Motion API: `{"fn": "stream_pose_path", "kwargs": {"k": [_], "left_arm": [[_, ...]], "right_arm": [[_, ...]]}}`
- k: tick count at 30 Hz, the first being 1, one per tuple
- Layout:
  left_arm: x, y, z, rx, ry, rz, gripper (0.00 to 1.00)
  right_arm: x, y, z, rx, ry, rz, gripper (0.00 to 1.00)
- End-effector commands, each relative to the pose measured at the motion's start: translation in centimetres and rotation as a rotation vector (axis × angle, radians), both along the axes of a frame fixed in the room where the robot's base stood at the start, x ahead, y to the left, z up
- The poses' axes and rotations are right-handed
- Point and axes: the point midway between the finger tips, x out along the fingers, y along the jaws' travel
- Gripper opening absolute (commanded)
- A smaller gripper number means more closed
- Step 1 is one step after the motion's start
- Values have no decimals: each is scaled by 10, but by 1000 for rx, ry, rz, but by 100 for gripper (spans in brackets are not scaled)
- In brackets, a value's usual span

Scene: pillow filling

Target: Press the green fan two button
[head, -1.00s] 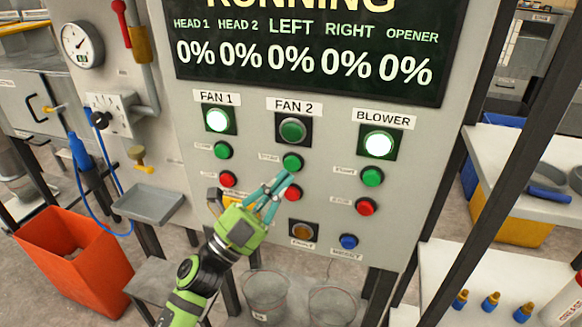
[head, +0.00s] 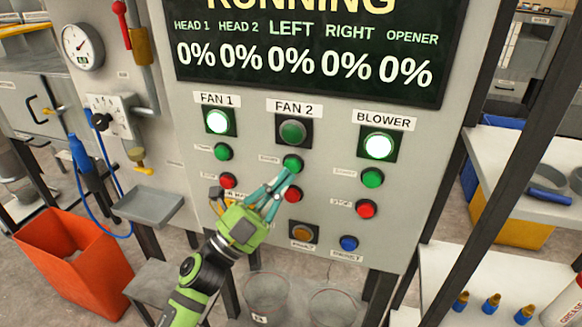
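The grey control panel (head: 330,215) carries a FAN 2 column. Its dark green indicator lamp (head: 292,132) is unlit. Below the lamp is the green fan two button (head: 292,163), with a red fan two button (head: 293,194) under it. My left gripper (head: 291,174) has its teal fingers close together, with tips just below the green button's lower edge. I cannot tell whether they touch it. Nothing shows between the fingers. My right gripper is not in view.
Fan one lamp (head: 217,121) and blower lamp (head: 379,145) are lit. Neighbouring buttons include the blower green button (head: 372,177) and a blue button (head: 349,243). Clear buckets (head: 267,292) stand below. An orange bin (head: 75,262) is at left.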

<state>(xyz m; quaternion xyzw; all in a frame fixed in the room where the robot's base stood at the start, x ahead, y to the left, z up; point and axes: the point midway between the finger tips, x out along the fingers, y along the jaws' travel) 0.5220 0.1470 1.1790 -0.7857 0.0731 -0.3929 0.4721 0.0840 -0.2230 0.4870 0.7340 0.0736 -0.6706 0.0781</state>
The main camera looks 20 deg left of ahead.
Motion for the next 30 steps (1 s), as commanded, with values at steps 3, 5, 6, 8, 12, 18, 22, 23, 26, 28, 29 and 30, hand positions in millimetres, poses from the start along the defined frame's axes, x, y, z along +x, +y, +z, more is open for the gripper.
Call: {"fn": "stream_pose_path", "kwargs": {"k": [3, 5, 6, 8, 12, 18, 22, 23, 26, 28, 29, 30], "left_arm": [[0, 0, 0, 0, 0, 0, 0], [0, 0, 0, 0, 0, 0, 0], [0, 0, 0, 0, 0, 0, 0], [0, 0, 0, 0, 0, 0, 0], [0, 0, 0, 0, 0, 0, 0], [1, 0, 0, 0, 0, 0, 0], [5, 0, 0, 1, 0, 1, 0], [7, 0, 0, 0, -2, 0, 0], [9, 0, 0, 0, 0, 0, 0], [9, 0, 0, 0, 0, 0, 0], [9, 0, 0, 0, 0, 0, 0], [9, 0, 0, 0, 0, 0, 0]], "right_arm": [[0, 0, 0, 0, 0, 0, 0], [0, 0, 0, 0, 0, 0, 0], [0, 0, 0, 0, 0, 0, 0], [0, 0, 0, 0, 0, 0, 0], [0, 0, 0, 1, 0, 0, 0], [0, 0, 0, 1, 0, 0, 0], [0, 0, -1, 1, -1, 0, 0], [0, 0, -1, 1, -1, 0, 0], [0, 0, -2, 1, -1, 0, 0], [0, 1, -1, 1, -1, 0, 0], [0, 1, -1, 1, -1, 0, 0], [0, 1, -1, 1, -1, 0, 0]]}}
